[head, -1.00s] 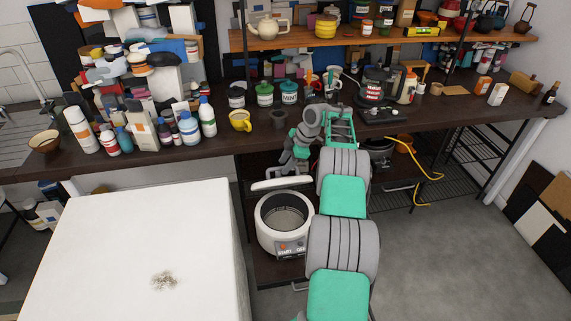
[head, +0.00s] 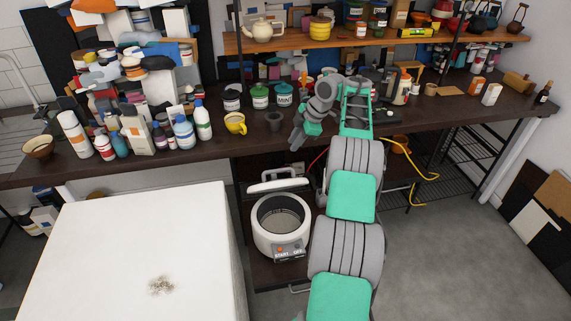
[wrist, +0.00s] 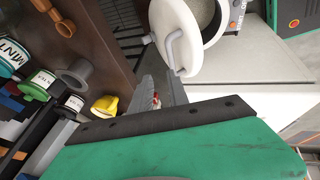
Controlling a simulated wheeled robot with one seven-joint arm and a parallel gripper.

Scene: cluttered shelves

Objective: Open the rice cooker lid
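The white rice cooker (head: 264,238) stands on a low shelf under the counter, with an orange knob and START and OFF labels on its front. Its lid (head: 277,186) is up at the back, and the grey inner pot shows. The wrist view shows the lid (wrist: 176,42) with its pale handle, swung away from the open cooker (wrist: 218,28).
The dark counter (head: 200,152) overhangs the cooker's shelf. A white block-like surface (head: 140,245) fills the front left. Open floor (head: 440,265) lies to the right.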

